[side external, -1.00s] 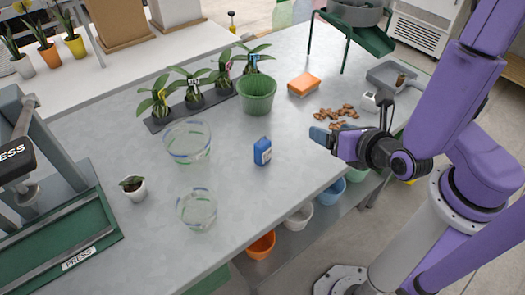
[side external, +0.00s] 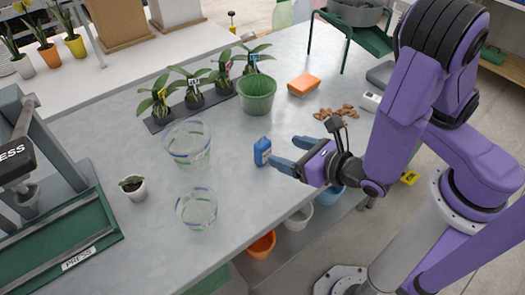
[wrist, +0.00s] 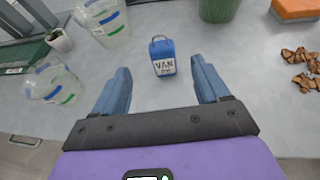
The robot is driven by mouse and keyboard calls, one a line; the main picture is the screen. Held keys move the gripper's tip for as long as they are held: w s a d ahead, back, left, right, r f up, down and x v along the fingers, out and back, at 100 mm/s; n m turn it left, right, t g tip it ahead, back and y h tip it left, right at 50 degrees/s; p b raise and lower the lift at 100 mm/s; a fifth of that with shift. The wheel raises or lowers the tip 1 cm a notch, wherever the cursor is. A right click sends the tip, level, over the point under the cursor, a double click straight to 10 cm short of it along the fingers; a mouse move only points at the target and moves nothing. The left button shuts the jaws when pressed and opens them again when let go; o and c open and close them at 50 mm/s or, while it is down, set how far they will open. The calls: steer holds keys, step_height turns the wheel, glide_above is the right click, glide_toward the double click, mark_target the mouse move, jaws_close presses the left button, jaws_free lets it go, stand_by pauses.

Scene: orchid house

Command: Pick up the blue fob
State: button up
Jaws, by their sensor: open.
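The blue fob (side external: 262,151) stands upright on the grey bench near its front edge. In the wrist view the blue fob (wrist: 162,57) has a white label reading "VAN" and a small loop on top. My gripper (side external: 287,153) is just to the right of the fob in the side view, with its blue fingers pointing at it. In the wrist view my gripper (wrist: 161,88) is open and empty, and the fob lies ahead, between the lines of the two fingers. No finger visibly touches it.
Two clear glass containers (side external: 187,142) (side external: 197,209) stand left of the fob. A green pot (side external: 257,93), orange block (side external: 304,84) and brown bark chips (side external: 336,113) lie behind it. A green press (side external: 65,220) is at left. The bench around the fob is clear.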

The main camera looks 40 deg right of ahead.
mark_target(266, 144)
steer(key=x, duration=1.1)
steer(key=shift+w+d+f, duration=0.15)
steer(key=shift+d, duration=0.05)
steer(key=shift+c, duration=0.3)
steer(key=c, duration=1)
